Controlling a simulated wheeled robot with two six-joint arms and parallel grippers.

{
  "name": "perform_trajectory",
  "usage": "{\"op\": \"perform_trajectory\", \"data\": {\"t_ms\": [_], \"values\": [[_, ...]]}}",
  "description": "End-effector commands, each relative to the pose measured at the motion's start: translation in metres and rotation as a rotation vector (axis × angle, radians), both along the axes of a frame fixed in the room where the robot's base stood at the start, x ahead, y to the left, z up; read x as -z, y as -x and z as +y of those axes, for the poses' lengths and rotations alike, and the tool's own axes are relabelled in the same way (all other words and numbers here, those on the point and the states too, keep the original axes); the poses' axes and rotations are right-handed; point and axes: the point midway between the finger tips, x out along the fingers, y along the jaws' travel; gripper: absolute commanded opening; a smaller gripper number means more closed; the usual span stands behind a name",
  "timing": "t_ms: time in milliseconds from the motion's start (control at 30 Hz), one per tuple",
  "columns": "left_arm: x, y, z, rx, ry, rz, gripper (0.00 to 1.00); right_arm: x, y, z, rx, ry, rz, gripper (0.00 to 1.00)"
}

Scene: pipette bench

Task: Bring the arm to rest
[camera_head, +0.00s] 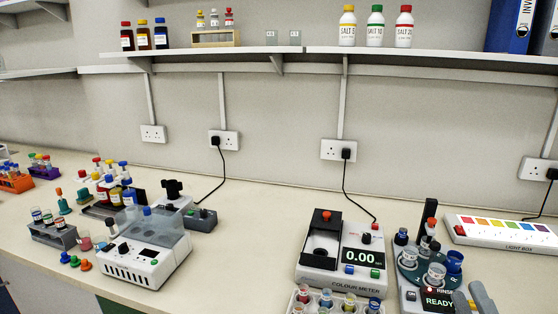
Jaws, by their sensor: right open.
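My right gripper (472,295) shows only as two grey fingertips at the bottom right edge. They are apart with nothing visible between them. They are in front of the rinse device (438,301), whose display reads READY, and overlap its right side in the picture. I cannot tell whether they touch it. The rest of my right arm is out of the picture. My left gripper is not in view.
A colour meter (340,279) reading 0.00 and a rack of vials (336,302) stand left of the rinse device. A light box (505,232) lies behind. A white lidded machine (140,268) and racks stand at left. The bench middle (250,240) is clear.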

Motion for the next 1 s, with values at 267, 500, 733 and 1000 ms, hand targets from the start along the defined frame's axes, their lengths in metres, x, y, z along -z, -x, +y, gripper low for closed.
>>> {"op": "perform_trajectory", "data": {"t_ms": [267,500,733,1000], "values": [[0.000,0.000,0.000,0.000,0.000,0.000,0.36,0.093,0.020,-0.083,0.316,-0.715,0.293,0.43],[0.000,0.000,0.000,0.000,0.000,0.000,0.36,0.213,0.077,-0.085,0.594,-1.222,0.676,0.43],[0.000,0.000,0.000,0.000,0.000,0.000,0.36,0.282,0.139,-0.042,0.777,-1.504,1.027,0.43],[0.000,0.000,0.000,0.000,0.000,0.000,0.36,0.336,0.169,-0.012,0.875,-1.624,1.260,0.43]]}}
